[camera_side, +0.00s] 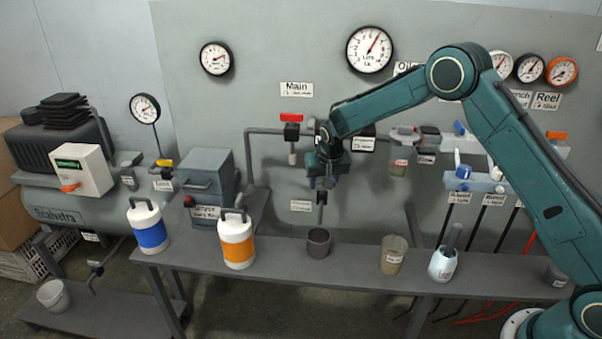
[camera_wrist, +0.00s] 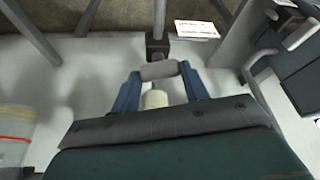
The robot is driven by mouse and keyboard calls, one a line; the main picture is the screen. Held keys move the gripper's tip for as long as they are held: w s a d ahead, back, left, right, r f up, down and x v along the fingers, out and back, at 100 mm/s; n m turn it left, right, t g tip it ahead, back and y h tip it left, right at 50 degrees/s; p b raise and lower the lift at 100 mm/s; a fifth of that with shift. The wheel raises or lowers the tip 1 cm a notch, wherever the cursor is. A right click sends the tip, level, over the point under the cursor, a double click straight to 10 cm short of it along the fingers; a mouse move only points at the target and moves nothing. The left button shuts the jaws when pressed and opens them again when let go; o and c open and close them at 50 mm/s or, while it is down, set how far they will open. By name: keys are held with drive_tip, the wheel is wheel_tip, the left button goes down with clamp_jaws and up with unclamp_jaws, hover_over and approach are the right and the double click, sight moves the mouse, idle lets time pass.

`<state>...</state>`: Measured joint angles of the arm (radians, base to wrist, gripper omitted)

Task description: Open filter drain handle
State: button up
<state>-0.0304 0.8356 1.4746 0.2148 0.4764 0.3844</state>
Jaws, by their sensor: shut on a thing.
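My gripper (camera_side: 322,182) is in the middle of the side view, in front of the grey panel and over the bench. In the wrist view its two blue fingers (camera_wrist: 158,72) close on the ends of a grey rounded handle (camera_wrist: 159,70), which I take to be the filter drain handle. The handle lies crosswise in front of a dark valve block (camera_wrist: 157,48) on a vertical pipe. In the side view the dark valve (camera_side: 321,198) shows just under the fingers; the handle itself is hidden there. A grey cup (camera_side: 319,242) stands on the bench below the valve.
A small white label (camera_side: 301,205) is left of the valve. A red-handled valve (camera_side: 292,120) sits above left. Orange (camera_side: 237,252) and blue (camera_side: 150,238) banded jugs stand left. A beige cup (camera_side: 394,263) and a white container (camera_side: 442,266) stand right on the bench (camera_side: 350,258).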

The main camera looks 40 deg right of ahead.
drive_tip(key=n+y, duration=0.1)
drive_tip(key=n, duration=0.1)
drive_tip(key=n+y, duration=0.1)
drive_tip(key=n, duration=0.2)
drive_tip(key=shift+d+t, duration=0.2)
drive_tip(key=shift+t, duration=0.1)
drive_tip(key=shift+n, duration=0.3)
drive_tip(key=o, duration=1)
drive_tip(key=v, duration=1.4)
